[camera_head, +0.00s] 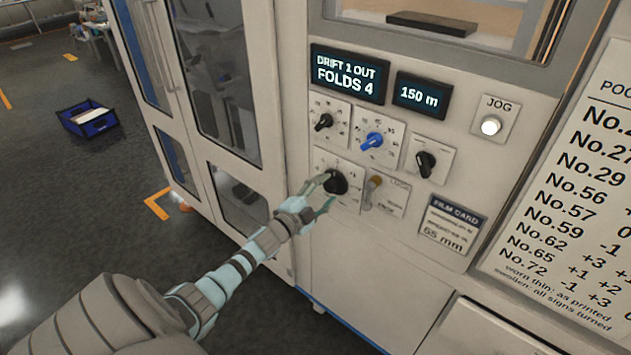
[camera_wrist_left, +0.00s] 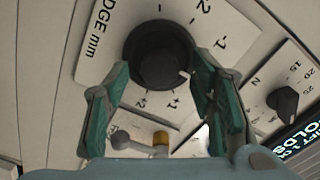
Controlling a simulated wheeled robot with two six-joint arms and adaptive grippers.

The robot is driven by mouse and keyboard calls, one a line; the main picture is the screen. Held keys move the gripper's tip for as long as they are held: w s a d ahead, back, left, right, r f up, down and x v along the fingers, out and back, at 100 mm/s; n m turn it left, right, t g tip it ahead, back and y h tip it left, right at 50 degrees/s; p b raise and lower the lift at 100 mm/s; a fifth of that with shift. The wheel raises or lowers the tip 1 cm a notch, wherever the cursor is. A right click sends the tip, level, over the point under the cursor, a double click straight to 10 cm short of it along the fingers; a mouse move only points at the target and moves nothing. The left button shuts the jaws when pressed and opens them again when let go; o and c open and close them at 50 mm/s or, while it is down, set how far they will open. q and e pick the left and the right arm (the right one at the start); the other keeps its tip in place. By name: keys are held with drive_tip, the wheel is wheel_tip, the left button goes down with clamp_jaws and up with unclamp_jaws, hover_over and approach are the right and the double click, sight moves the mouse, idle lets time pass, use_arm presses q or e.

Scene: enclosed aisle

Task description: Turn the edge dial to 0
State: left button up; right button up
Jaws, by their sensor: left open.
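The edge dial (camera_head: 336,182) is a round black knob on a white plate, at the lower left of the machine's control panel. In the left wrist view the edge dial (camera_wrist_left: 158,52) shows large, beside the printed "DGE mm", with scale marks such as -1 and +1. A small white mark on its rim points down and right, between -1 and +1; the finger hides part of the scale there, so I cannot read the exact setting. My left gripper (camera_head: 327,190) is open, its green fingers on either side of the dial; I cannot tell whether they touch it. My right gripper is not in view.
A black knob (camera_head: 323,122), a blue knob (camera_head: 372,140) and another black knob (camera_head: 427,163) sit close above and beside. A small lever (camera_head: 372,190) is just right of the dial. Displays read "DRIFT 1 OUT FOLDS 4" and "150 m". A printed number chart (camera_head: 570,190) hangs right.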

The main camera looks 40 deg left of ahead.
use_arm(q)
drive_tip(key=s, duration=1.1)
drive_tip(key=shift+d, duration=0.15)
